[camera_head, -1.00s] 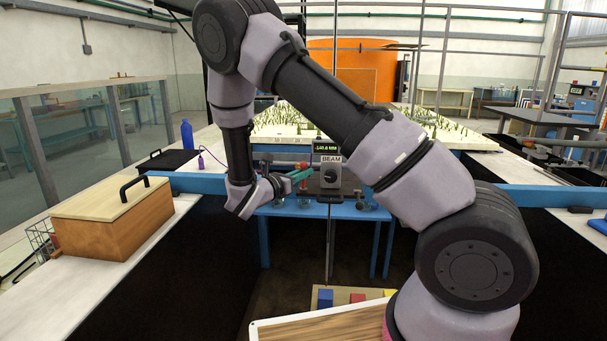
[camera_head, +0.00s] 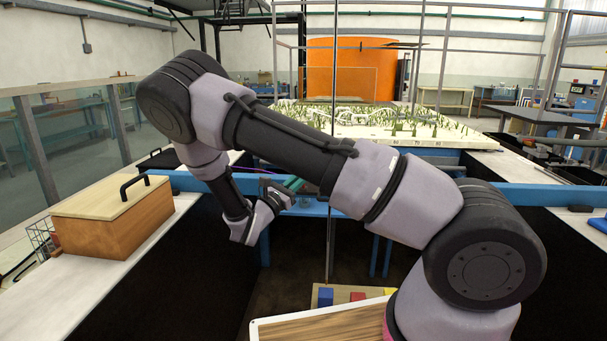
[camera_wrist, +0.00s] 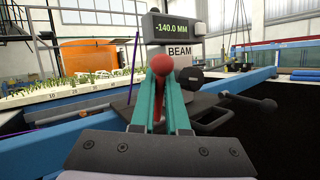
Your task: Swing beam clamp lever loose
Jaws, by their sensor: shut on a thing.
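The beam clamp lever is a red handle with a round red knob (camera_wrist: 162,66), in the wrist view. My gripper (camera_wrist: 163,88) has teal fingers closed around the red handle just below the knob. The knob shows above the fingertips. Behind it stands the grey housing marked BEAM (camera_wrist: 181,50), with a display (camera_wrist: 185,26) reading -140.0 MM. In the head view, my gripper (camera_head: 291,184) is at the blue crossbeam; my own arm hides the housing and lever there. The lever's pivot is hidden behind the fingers.
The blue beam (camera_head: 400,190) spans the flume. A wooden box (camera_head: 112,215) with a black handle stands on the left ledge. A tray (camera_head: 320,325) and coloured blocks (camera_head: 326,297) lie in front. A black round knob (camera_wrist: 190,77) and a black-ended rod (camera_wrist: 255,103) sit right of the lever.

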